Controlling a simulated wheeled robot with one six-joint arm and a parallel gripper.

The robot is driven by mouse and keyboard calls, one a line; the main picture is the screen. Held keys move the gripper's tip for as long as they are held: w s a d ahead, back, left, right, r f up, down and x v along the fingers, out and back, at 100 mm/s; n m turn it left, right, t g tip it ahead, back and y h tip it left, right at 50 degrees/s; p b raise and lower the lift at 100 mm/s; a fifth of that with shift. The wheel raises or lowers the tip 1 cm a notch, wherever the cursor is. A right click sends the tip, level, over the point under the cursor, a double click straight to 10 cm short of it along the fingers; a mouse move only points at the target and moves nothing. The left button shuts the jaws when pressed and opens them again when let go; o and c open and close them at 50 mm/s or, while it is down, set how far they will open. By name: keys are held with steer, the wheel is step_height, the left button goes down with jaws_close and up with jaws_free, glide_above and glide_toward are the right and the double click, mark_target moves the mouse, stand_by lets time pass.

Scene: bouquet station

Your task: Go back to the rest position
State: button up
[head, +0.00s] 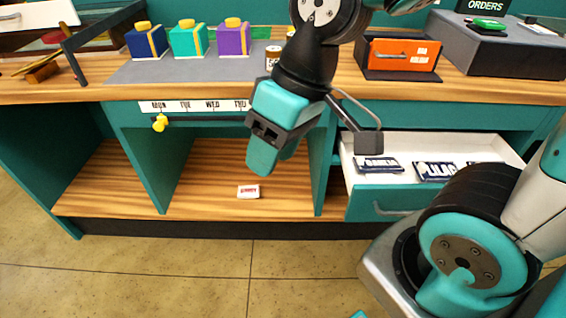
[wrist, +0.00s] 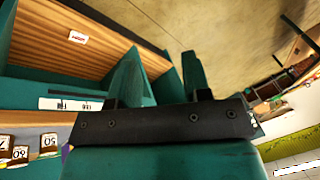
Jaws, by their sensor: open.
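My gripper (head: 276,160) has teal jaws that point down in front of the bench in the head view. It is raised clear of the surfaces, with nothing visible between its fingers. In the wrist view the two fingers (wrist: 162,75) stand apart with empty space between them. My arm comes from the lower right and bends over the counter in the head view.
An open drawer (head: 378,192) with dark packets juts out at the right. A small white box (head: 248,191) lies on the lower shelf (head: 200,195). Three gift-like boxes stand on the grey mat (head: 150,72). An orange box (head: 402,54) stands behind. Floor in front is clear.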

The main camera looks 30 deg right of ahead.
steer(key=s+a+r+n+p, duration=0.1)
steer(key=s+r+p, duration=0.3)
steer(key=r, duration=0.3)
steer(key=shift+s+a+n+g+p, duration=0.15)
steer(key=shift+s+n+g+p, duration=0.2)
steer(key=shift+p, duration=0.55)
steer(key=shift+w, duration=0.1)
steer(key=shift+a, duration=0.15)
stand_by(0.3)
